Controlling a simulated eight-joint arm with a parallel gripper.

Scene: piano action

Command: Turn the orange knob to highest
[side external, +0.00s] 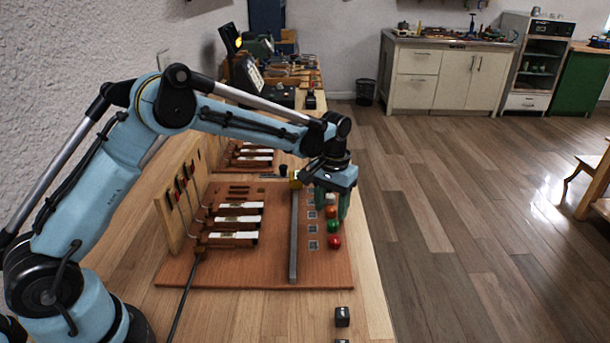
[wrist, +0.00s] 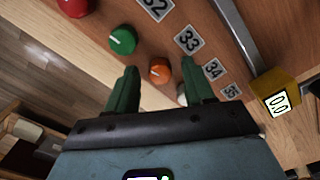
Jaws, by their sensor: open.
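The orange knob (side external: 331,212) sits on the brown panel below my gripper (side external: 334,205). In the wrist view the orange knob (wrist: 160,71) lies between my two green fingertips (wrist: 161,66), with a gap on each side. A white pointer line shows on its face, toward the picture's left. My gripper is open and holds nothing. I cannot tell how far the fingertips are above the knob's base.
The green knob (wrist: 122,40) and red knob (wrist: 75,5) are in the same row. Number plates (wrist: 189,41) line the row. A grey rail (side external: 294,235) with a yellow block (wrist: 281,100) runs alongside.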

